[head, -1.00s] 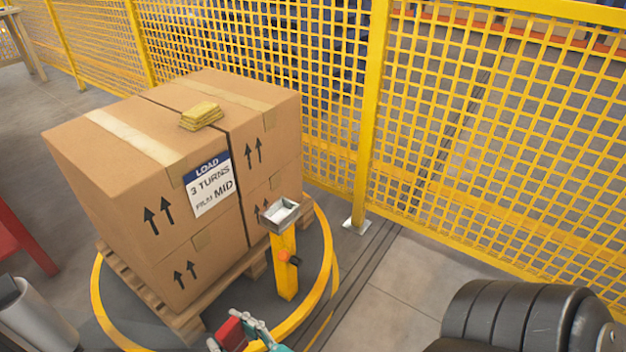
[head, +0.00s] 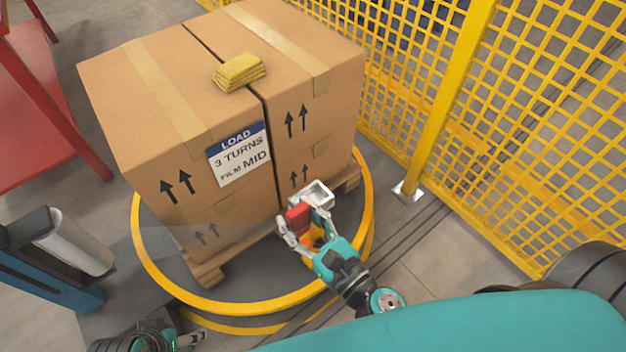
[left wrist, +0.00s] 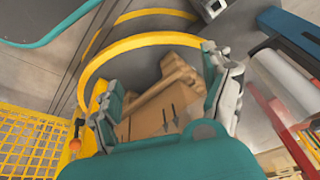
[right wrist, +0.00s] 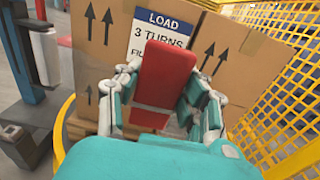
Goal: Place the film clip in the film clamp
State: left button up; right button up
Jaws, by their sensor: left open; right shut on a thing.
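The film clip is a red block (head: 299,215) held between the fingers of my right gripper (head: 303,222). In the right wrist view the red clip (right wrist: 163,78) stands upright between the fingers. I take the grey open-topped holder (head: 318,194) on the yellow post to be the film clamp. The clip is close beside it in the head view; I cannot tell whether they touch. My right gripper hides most of the post. My left gripper (left wrist: 168,95) is open and empty, fingers wide apart; only part of its arm shows at the head view's bottom left.
Stacked cartons (head: 190,120) stand on a wooden pallet (head: 208,275) inside a yellow turntable ring (head: 230,306). Yellow pads (head: 240,72) lie on top. A film roll (head: 75,240) stands left, with a translucent sheet reaching toward the cartons. Yellow mesh fence (head: 540,110) closes the right.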

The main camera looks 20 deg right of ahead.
jog(key=w+d, duration=0.1)
jog(key=w, duration=0.1)
jog(key=w+d+p, duration=0.1)
jog(key=w, duration=0.1)
jog(key=w+d+f, duration=0.1)
jog(key=w+d, duration=0.1)
jog(key=w, duration=0.1)
jog(key=shift+d+p, duration=0.1)
jog(key=shift+p, duration=0.3)
jog(key=shift+w+d, duration=0.25)
jog(key=shift+w, duration=0.1)
pick_arm(q)
jog(key=s+f+x, duration=0.1)
jog(key=s+x, duration=0.1)
jog(key=x, duration=0.7)
pick_arm(e)
jog(key=shift+w+d, duration=0.25)
jog(key=shift+w, duration=0.2)
notch_tip(320, 180, down, 3)
jog(key=shift+s+f+b, duration=0.1)
jog(key=shift+f+b, duration=0.1)
jog(key=shift+b, duration=0.9)
pick_arm(q)
notch_tip(320, 180, up, 9)
jog(key=shift+s, duration=0.15)
pick_arm(e)
jog(key=shift+f, duration=0.1)
jog(key=shift+f, duration=0.2)
